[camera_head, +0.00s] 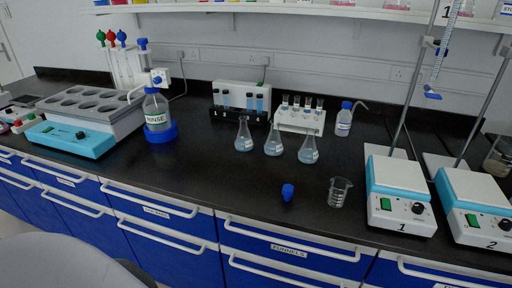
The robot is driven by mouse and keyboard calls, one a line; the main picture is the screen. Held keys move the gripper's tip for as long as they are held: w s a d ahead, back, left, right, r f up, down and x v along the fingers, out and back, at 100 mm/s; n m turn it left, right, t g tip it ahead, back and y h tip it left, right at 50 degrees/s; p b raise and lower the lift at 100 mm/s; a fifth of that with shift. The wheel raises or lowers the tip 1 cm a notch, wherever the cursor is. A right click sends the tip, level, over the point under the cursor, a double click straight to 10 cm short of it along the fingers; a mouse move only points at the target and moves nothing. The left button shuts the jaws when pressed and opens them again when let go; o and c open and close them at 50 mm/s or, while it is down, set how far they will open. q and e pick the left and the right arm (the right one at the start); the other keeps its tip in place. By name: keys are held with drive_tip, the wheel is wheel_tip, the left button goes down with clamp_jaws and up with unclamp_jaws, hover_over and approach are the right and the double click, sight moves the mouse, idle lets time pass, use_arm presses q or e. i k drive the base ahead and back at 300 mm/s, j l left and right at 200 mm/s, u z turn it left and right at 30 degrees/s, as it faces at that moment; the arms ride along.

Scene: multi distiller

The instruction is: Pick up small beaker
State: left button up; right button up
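The small beaker (339,192) is clear glass with graduation marks. It stands upright on the black bench top near the front edge, just left of the hotplate stirrer marked 1. It looks empty. Neither of my grippers shows in the head view.
A blue cap (287,192) lies left of the beaker. Several conical flasks (273,142) with bluish liquid stand behind, before a white tube rack (300,117). Hotplate stirrer 1 (399,194) and its upright rod limit the right side. The bench (210,182) is clear left of the cap.

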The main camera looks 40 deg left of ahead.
sight(339, 187)
drive_tip(key=i+l+u, duration=0.15)
drive_tip(key=u, duration=0.3)
drive_tip(key=l+u, duration=0.4)
drive_tip(key=i+l+u, duration=0.1)
drive_tip(key=l+u, duration=0.6)
drive_tip(key=i+l, duration=0.05)
drive_tip(key=l, duration=0.05)
